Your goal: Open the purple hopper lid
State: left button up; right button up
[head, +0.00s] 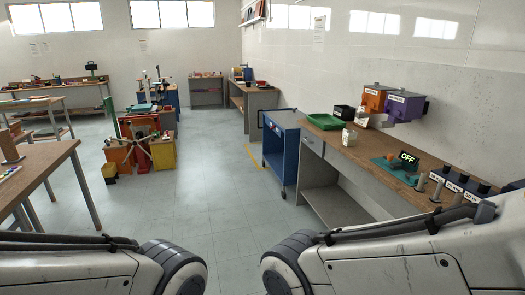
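My two arms reach in from the bottom left and bottom right, well short of the hopper. Neither gripper shows in the head view.
The workbench (365,159) holds a green tray (324,121), a jar (349,136), a teal device with an "OFF" sign (408,158) and several dark bins. A blue cart (281,142) stands at its far end. The central floor (220,190) is clear.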

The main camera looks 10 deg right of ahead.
aim_at(401, 92)
jog(key=z, duration=0.25)
jog(key=i, duration=2)
jog(key=z, duration=0.65)
jog(key=i, duration=1.1)
jog(key=z, duration=0.25)
